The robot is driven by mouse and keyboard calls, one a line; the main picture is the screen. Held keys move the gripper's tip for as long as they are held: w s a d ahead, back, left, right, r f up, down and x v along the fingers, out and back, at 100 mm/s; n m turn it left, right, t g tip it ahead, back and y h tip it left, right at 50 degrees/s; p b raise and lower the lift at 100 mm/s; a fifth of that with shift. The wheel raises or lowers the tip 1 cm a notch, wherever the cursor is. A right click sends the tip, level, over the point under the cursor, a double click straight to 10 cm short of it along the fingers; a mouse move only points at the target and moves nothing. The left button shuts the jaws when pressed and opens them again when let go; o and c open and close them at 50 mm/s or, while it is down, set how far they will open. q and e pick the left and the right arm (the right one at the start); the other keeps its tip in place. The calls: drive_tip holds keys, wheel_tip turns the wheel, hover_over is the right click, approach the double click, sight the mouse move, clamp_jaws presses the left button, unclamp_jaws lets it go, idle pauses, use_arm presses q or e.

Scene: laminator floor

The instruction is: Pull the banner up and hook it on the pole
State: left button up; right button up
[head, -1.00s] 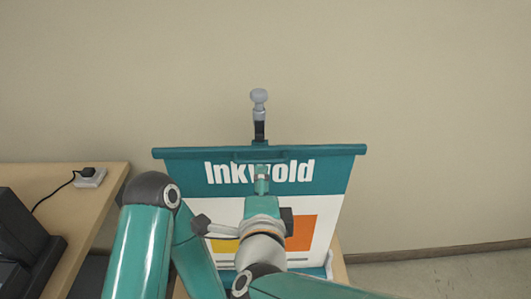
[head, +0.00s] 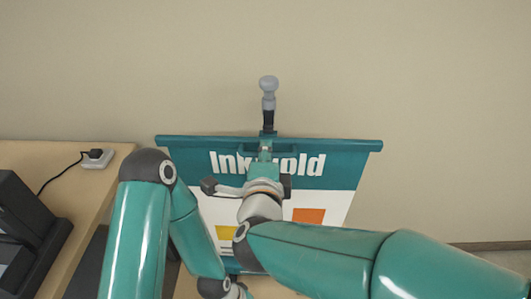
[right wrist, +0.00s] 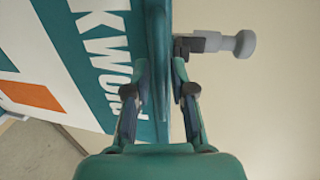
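The teal and white banner (head: 345,170) is stretched upward, with a teal top rail (head: 335,144). My right gripper (head: 265,152) is at the middle of the rail. The grey pole (head: 268,101) with a rounded knob rises behind the rail. In the right wrist view the pole top (right wrist: 215,44) and its dark part lie just past the rail. I cannot tell whether they touch.
A wooden table (head: 95,185) stands at the left with a dark machine (head: 30,235) and a white socket block (head: 97,158) with a black cable. A plain wall (head: 430,90) is behind the pole. The space right of the banner is clear.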

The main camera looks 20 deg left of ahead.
clamp_jaws()
drive_tip(key=shift+r+p, duration=0.3)
drive_tip(key=shift+r, duration=0.9)
drive_tip(key=shift+o, duration=2.2)
unclamp_jaws()
drive_tip(key=shift+w, duration=0.1)
drive_tip(key=v, duration=0.7)
drive_tip(key=shift+s, duration=0.25)
